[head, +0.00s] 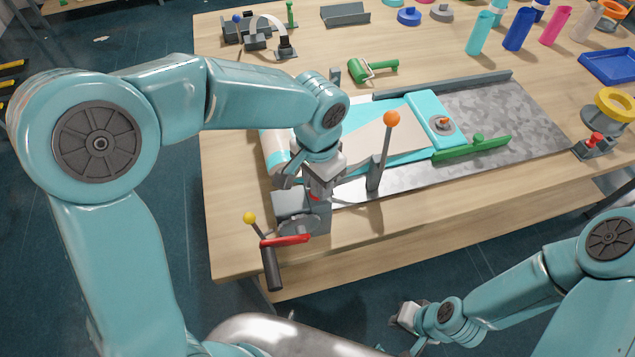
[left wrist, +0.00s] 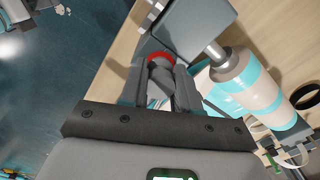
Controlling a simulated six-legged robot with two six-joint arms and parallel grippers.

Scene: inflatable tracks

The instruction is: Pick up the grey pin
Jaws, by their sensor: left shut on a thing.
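My left gripper (head: 318,183) is just above the grey winder block (head: 292,203) at the near left of the bench. In the left wrist view its fingers (left wrist: 160,88) are closed around a grey pin (left wrist: 161,68), with a red ring (left wrist: 160,56) at its far end. In the head view the fingers mostly hide the pin, and a bit of red shows under them. I cannot tell whether the pin still sits in the block. My right gripper (head: 408,316) is low at the bottom, off the bench; its jaws are too small to read.
A red crank with a black handle (head: 272,268) and a yellow-knobbed lever (head: 250,218) stick out beside the block. An orange-knobbed lever (head: 391,120) stands to the right. A teal and white roll (head: 274,150) lies behind. A green roller (head: 372,69) lies farther back.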

